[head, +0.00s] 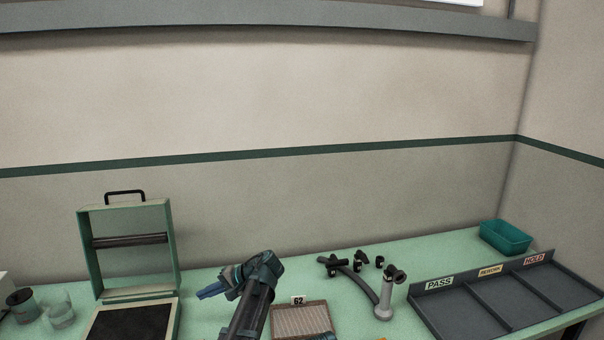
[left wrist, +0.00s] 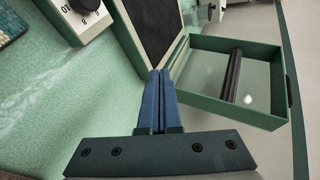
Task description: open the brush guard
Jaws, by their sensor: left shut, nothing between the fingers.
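The brush guard (head: 172,245) is a green frame with a black handle on top and a dark bar across it. It stands upright at the back of a box-like base (head: 178,305) with a dark pad, so it looks raised. In the left wrist view the guard (left wrist: 284,60) is at the right and the dark pad (left wrist: 150,30) at the top middle. My left gripper (head: 200,294) is shut and empty, its blue fingers pointing left, to the right of the base. It also shows in the left wrist view (left wrist: 158,75). My right gripper is not seen.
Jars (head: 60,312) stand left of the base. A bristle block (head: 300,319) labelled 62, a grey stand (head: 385,300) and small black parts (head: 361,257) lie to the right. A PASS/HOLD tray (head: 495,300) and teal bin (head: 506,237) are far right. A dial box (left wrist: 85,15) shows in the wrist view.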

